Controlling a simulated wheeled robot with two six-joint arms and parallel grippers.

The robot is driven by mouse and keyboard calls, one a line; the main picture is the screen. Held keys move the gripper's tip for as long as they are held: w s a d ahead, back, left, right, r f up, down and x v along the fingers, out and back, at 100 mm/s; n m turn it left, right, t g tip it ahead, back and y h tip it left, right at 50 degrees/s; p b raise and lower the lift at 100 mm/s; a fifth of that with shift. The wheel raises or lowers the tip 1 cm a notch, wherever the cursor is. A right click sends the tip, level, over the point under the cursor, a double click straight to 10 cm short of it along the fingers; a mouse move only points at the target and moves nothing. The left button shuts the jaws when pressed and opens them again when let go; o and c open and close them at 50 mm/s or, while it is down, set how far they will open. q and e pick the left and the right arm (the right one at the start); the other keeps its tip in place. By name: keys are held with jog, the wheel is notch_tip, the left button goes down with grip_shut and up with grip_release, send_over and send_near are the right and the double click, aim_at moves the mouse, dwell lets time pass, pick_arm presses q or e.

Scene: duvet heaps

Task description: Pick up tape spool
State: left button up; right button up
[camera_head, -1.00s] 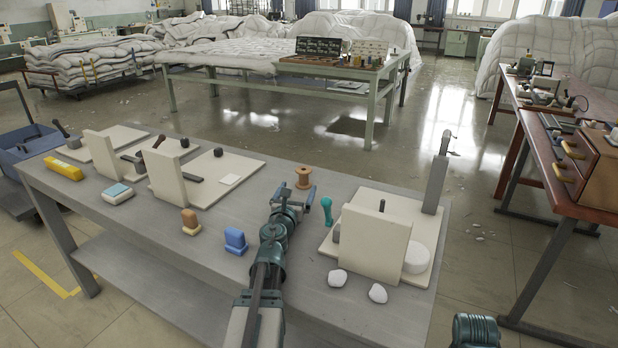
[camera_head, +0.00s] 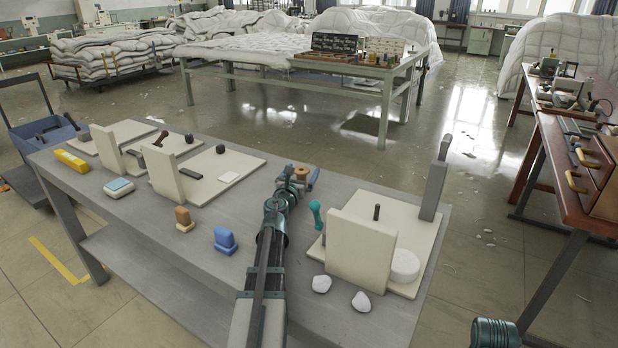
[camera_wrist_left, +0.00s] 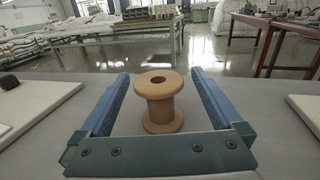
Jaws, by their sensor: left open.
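The tape spool (camera_wrist_left: 160,102) is a brown, flanged spool standing upright on the grey table. In the left wrist view it stands between the two blue fingers of my left gripper (camera_wrist_left: 160,95), with a gap on both sides. In the head view the spool (camera_head: 302,170) shows only in part, behind and between the fingers of my left gripper (camera_head: 299,178). That gripper is open and reaches over the table's far side.
A teal-handled tool (camera_head: 316,213) stands just right of my left gripper. A cream board with an upright block (camera_head: 361,248) is farther right. A blue block (camera_head: 225,240) and a tan block (camera_head: 184,218) stand to the left. Two white lumps (camera_head: 321,284) lie near the front.

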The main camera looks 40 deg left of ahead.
pick_arm(q)
jog(key=shift+s, duration=0.15)
jog(key=shift+c, duration=0.6)
jog(key=c, duration=1.3)
jog(key=shift+r, duration=0.1)
notch_tip(320, 180, up, 10)
jog(key=p, duration=1)
